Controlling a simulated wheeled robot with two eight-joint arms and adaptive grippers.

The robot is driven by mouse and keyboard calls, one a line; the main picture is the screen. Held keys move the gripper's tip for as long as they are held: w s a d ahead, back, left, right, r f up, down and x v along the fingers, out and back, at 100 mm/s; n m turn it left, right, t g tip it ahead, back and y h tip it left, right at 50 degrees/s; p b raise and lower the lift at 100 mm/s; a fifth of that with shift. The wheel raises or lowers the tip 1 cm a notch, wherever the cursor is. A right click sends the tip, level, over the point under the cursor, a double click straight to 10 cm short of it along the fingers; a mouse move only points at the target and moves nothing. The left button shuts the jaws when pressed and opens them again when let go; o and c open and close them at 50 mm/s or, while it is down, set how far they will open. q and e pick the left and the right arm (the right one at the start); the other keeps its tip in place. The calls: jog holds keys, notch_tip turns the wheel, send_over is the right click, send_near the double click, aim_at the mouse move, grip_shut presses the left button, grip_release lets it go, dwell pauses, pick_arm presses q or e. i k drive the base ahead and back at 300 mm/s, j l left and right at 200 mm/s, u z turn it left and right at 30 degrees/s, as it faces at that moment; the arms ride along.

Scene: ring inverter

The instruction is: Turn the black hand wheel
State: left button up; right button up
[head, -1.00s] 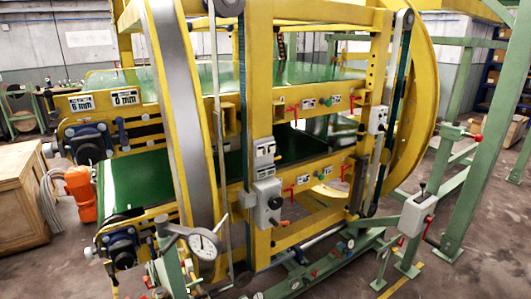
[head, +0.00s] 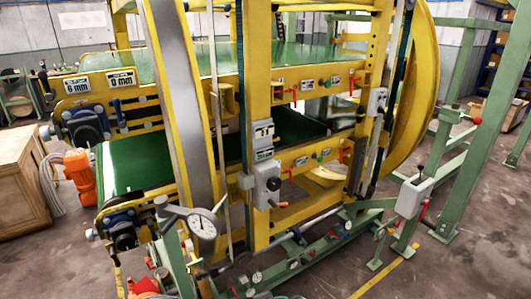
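No black hand wheel can be made out for certain. A small round black knob (head: 273,184) sits on a grey control box on the front post of the yellow ring machine (head: 257,90). Dark round hubs, an upper one (head: 86,128) and a lower one (head: 123,236), sit at the machine's left end; I cannot tell whether either is a hand wheel. Neither of my grippers is in view.
Green rails (head: 310,250) run low across the front. A grey box on a stand (head: 412,192) is at right, a wooden crate (head: 22,185) at left. Floor is open at lower right.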

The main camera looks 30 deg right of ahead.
aim_at(274, 184)
jog(key=i+l+z, duration=0.1)
jog(key=z, duration=0.25)
jog(key=i+z, duration=0.15)
jog(key=z, duration=0.2)
jog(key=i+l+z, duration=0.1)
jog(key=z, duration=0.25)
